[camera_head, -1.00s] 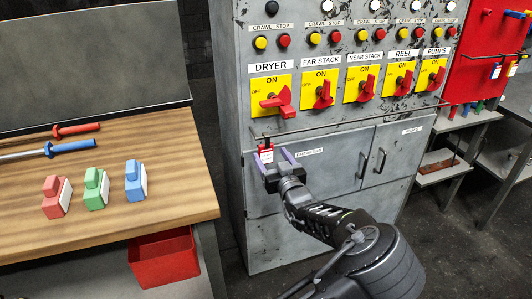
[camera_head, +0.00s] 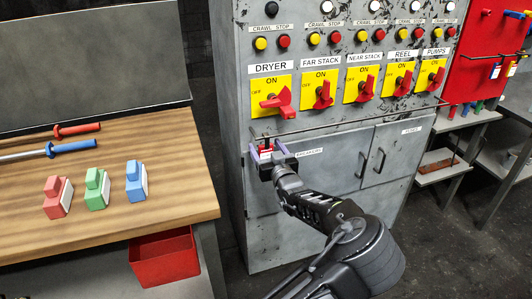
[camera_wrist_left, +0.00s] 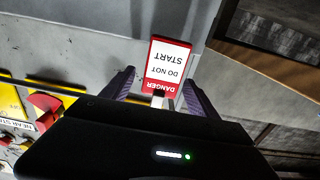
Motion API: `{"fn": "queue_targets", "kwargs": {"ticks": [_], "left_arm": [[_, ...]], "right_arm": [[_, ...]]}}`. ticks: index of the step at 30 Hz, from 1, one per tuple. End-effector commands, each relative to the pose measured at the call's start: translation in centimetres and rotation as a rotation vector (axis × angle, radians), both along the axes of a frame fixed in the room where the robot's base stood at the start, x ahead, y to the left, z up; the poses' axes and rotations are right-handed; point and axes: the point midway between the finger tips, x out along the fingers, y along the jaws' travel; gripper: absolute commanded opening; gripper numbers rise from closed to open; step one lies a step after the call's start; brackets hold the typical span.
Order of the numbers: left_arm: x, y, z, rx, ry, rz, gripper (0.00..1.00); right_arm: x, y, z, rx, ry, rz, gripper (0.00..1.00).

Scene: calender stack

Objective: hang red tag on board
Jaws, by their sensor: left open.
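The red tag (camera_head: 266,148), with a white panel, hangs in front of the grey cabinet, just under the left part of a thin rod (camera_head: 350,120). In the left wrist view the tag (camera_wrist_left: 168,65) appears upside down and reads "DANGER DO NOT START". My left gripper (camera_head: 271,151) is open, with its purple fingers on either side of the tag. In the left wrist view the tag shows ahead of the open fingers (camera_wrist_left: 158,84); I cannot tell whether they touch it. The gripper hides the tag's lower part in the head view. A red board (camera_head: 486,55) stands at the upper right. My right gripper is out of view.
The cabinet (camera_head: 300,220) carries yellow switch plates (camera_head: 271,96) with red handles above the rod. A wooden bench (camera_head: 110,210) at left holds red, green and blue blocks (camera_head: 96,189) and two handled tools. A red bin (camera_head: 164,258) sits below its edge.

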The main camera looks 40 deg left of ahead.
Motion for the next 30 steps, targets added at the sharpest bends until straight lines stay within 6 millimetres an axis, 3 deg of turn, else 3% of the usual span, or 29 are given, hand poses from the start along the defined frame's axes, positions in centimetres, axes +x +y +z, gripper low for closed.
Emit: {"fn": "queue_targets", "kwargs": {"ticks": [11,30], "left_arm": [[-0.02,-0.01,0.0,0.0,0.0,0.0,0.67],[-0.03,-0.02,-0.01,0.0,0.0,0.0,0.15]], "right_arm": [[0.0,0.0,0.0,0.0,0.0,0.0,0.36],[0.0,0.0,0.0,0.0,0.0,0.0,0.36]]}}
